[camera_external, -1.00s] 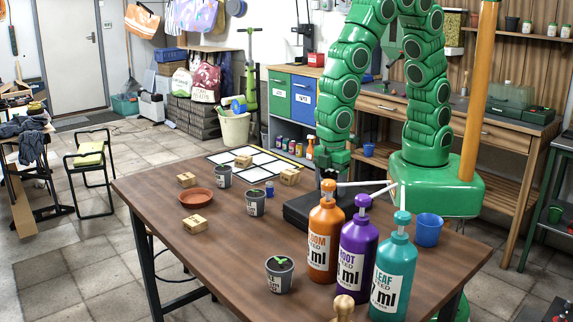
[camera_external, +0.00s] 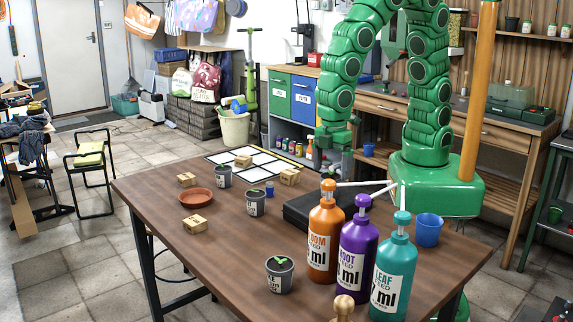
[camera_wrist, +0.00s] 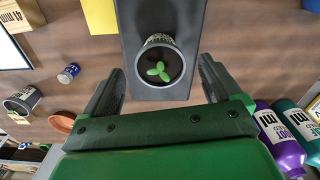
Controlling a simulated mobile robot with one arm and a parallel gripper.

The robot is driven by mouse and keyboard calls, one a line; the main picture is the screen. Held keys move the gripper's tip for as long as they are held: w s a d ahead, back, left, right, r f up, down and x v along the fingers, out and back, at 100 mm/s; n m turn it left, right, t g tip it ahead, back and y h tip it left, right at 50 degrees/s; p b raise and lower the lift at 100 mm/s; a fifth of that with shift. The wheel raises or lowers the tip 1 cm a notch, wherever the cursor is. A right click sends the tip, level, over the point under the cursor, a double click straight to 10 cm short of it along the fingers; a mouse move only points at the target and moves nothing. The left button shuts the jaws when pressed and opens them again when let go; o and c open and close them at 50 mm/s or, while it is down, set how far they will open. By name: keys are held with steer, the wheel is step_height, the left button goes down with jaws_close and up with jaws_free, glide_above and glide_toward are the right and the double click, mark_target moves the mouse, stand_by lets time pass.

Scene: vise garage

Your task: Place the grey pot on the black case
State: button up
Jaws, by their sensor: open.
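In the wrist view a dark grey pot (camera_wrist: 143,51) with a green seedling stands on the black case (camera_wrist: 137,13), near its end. My gripper (camera_wrist: 158,82) is open, its fingers apart on either side of the pot and clear of it. In the external view my gripper (camera_external: 328,163) hangs above the black case (camera_external: 297,211), and the pot on the case cannot be made out, with the orange bottle in front. Other grey seedling pots stand on the table: one at the front (camera_external: 279,278), one in the middle (camera_external: 255,208) and one farther back (camera_external: 223,180).
Orange (camera_external: 321,245), purple (camera_external: 357,255) and teal (camera_external: 392,275) bottles stand close in front of the case. A blue cup (camera_external: 429,231) is at right. Small wooden blocks (camera_external: 195,225), a terracotta saucer (camera_external: 196,197) and a blue can (camera_external: 269,187) lie left.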

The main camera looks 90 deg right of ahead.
mark_target(331, 176)
step_height(331, 176, up, 7)
steer(key=shift+f, duration=0.15)
steer(key=s+d+r+m, duration=0.2)
steer(key=s+d+m, duration=0.1)
steer(key=d, duration=0.5)
steer(key=s+d+r+m+g, duration=0.1)
steer(key=s+d+r+m, duration=0.15)
steer(key=d, duration=0.45)
steer(key=s+d+r+m, duration=0.2)
steer(key=s+d, duration=0.2)
steer(key=d, duration=0.4)
steer(key=s+d+r+m, duration=0.1)
steer(key=s+d+m, duration=0.2)
steer(key=s+d, duration=0.2)
steer(key=s, duration=0.3)
steer(key=shift+g, duration=0.4)
